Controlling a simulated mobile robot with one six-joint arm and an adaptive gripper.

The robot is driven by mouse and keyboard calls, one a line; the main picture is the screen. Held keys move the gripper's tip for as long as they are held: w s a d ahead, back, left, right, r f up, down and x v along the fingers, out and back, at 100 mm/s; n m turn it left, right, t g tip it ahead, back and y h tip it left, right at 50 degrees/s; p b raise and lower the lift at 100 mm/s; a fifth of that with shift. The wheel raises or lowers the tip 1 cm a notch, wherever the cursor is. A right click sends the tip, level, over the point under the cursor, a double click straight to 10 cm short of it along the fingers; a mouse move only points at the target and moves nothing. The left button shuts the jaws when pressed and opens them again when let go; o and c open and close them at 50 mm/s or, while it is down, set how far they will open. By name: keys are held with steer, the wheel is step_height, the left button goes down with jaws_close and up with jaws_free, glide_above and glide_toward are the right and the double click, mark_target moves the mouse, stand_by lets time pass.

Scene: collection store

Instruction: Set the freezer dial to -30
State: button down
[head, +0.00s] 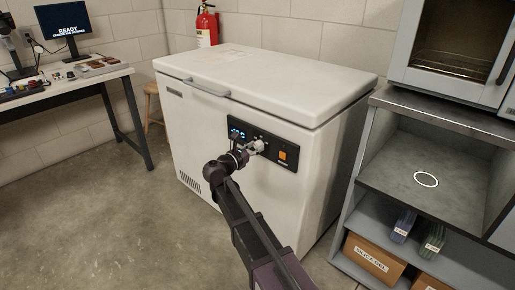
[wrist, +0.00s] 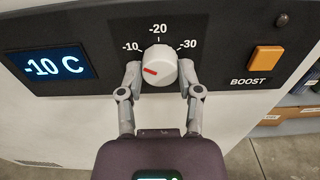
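The freezer (head: 215,125) is a white chest with a dark control panel (head: 285,140) on its front. In the wrist view the white round dial (wrist: 159,68) sits below the marks -10, -20 and -30. Its red pointer line is turned to the left, towards -10. The blue-lit display (wrist: 52,65) reads -10 C. My gripper (wrist: 159,72) has one grey finger on each side of the dial, with the fingertips against its edges and no clear gap. In the head view my gripper (head: 252,149) is at the panel and partly hides the dial.
An orange BOOST button (wrist: 266,59) is right of the dial. A grey shelf unit (head: 425,100) with boxes stands close to the freezer's right. A workbench (head: 70,85) and a stool (head: 152,100) are at left. The floor before the freezer is clear.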

steer(key=shift+d, duration=0.25)
steer(key=shift+a+m, duration=0.1)
steer(key=shift+m, duration=0.4)
steer(key=m, duration=2.3)
steer(key=shift+s, duration=0.1)
